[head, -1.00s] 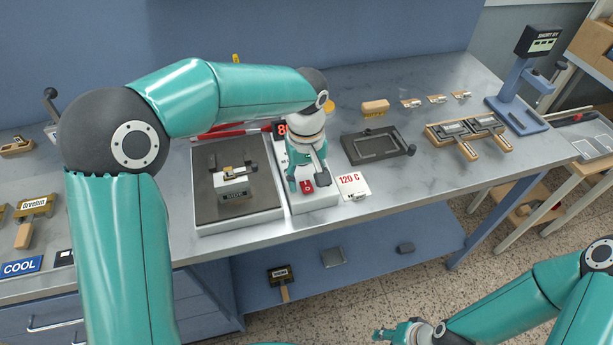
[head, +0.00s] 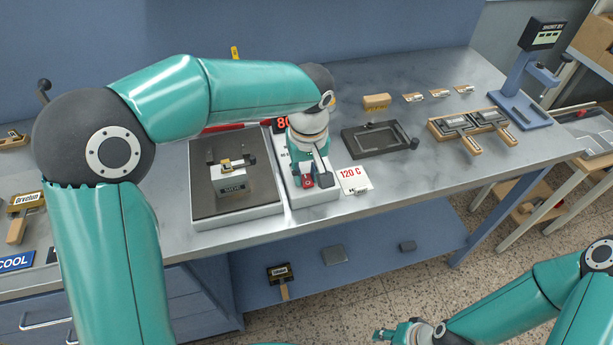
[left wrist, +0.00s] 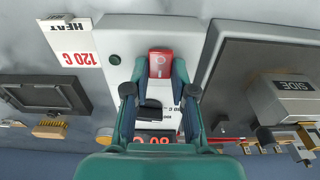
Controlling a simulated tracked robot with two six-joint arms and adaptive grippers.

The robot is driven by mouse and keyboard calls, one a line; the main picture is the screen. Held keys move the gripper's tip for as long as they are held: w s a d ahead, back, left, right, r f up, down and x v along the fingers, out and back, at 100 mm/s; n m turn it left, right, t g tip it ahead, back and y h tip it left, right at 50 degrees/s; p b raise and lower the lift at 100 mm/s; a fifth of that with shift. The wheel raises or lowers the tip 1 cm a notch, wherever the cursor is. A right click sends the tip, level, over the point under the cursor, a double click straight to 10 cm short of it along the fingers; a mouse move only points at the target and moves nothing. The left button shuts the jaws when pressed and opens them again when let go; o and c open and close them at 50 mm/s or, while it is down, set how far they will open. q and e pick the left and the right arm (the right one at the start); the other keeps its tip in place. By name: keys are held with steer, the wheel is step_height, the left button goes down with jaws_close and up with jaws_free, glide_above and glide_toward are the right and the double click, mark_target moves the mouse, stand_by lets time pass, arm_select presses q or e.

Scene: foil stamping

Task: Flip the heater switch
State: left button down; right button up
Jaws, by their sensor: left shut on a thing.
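The red heater switch (head: 308,182) sits near the front of the white heater control box (head: 316,197). In the left wrist view the switch (left wrist: 160,64) shows a pale round mark on its face. My left gripper (head: 309,178) points down over the box, its fingertips on either side of the switch; it is shut on the switch. In the left wrist view the two fingertips (left wrist: 160,74) flank the red block closely. The box's red-digit display (head: 281,124) is partly hidden by my arm. My right gripper (head: 398,334) is low at the bottom, away from the bench; its jaws are unclear.
The dark hot plate (head: 205,205) with a metal block (head: 231,187) lies left of the box. A "120 C" card (head: 354,178) lies right of it. A dark frame (head: 360,151) and wooden-handled tools (head: 470,142) stand farther right. A dark green lamp (left wrist: 114,59) is on the box.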

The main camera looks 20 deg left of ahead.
arm_select(q)
steer(key=t+b, duration=0.1)
steer(key=b, duration=0.1)
steer(key=y+b, duration=0.1)
steer(key=b, duration=0.1)
steer(key=shift+s+d+f+t, duration=0.2)
steer(key=shift+f+t, duration=0.1)
steer(key=shift+t, duration=0.1)
steer(key=shift+r+b, duration=0.1)
steer(key=shift+b, duration=0.4)
steer(key=shift+r+t+y, duration=0.2)
steer(key=shift+t+y, duration=0.1)
steer(key=c, duration=1)
jaws_free()
steer(key=shift+o, duration=0.2)
steer(key=shift+r, duration=0.1)
steer(key=v, duration=1.2)
